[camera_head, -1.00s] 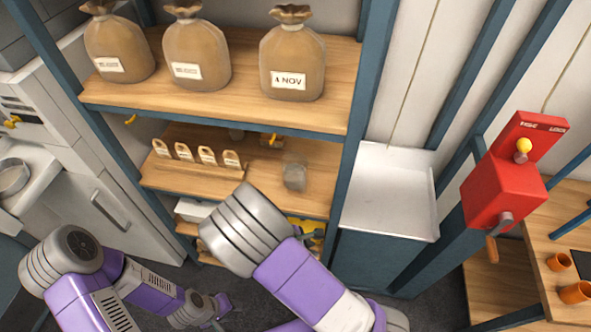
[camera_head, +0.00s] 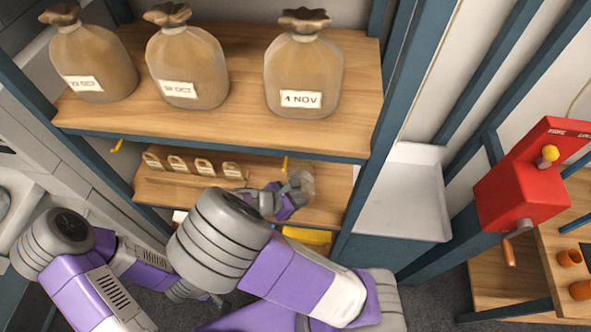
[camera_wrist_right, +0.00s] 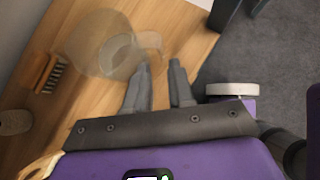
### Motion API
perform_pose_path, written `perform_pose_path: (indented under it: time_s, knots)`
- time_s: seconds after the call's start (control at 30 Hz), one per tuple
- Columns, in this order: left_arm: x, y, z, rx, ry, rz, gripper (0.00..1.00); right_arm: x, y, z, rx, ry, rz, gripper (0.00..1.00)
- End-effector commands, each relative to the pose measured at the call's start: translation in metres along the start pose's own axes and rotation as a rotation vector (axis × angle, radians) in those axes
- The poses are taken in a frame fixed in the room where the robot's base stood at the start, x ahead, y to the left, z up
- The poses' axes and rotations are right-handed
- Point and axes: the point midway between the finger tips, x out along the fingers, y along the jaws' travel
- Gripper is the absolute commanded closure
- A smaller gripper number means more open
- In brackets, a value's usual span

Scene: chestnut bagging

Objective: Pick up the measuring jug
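The clear measuring jug (camera_head: 305,186) stands on the middle shelf board (camera_head: 325,210), at its right part. In the right wrist view the see-through jug (camera_wrist_right: 88,45) is ahead and left of the fingers, with its handle (camera_wrist_right: 150,38) just beyond the fingertips. My right gripper (camera_head: 288,190) has reached over the shelf beside the jug. In the wrist view its two fingers (camera_wrist_right: 160,68) are apart with nothing between them.
Tan sacks (camera_head: 303,75) stand on the upper board above. A brush (camera_wrist_right: 46,76) lies left of the jug. A yellow item (camera_head: 306,236) is below. A blue post (camera_head: 372,180) bounds the shelf's right.

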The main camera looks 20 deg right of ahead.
Motion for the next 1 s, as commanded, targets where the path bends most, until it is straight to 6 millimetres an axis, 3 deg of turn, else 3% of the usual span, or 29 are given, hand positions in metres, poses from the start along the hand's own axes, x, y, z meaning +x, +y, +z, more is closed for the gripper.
perform_pose_path:
  time_s: [0.53, 0.87, 1.0]
  knots:
    - [0.006, -0.003, 0.000, 0.000, 0.000, 0.000, 0.57, 0.067, 0.000, -0.006, 0.000, -0.003, -0.004, 0.77]
    - [0.006, -0.002, 0.000, 0.000, 0.000, 0.000, 0.57, 0.073, 0.001, -0.006, 0.000, 0.000, -0.001, 0.77]
    - [0.006, -0.002, 0.000, 0.000, 0.000, 0.000, 0.57, 0.073, 0.001, -0.006, 0.000, 0.000, -0.001, 0.98]
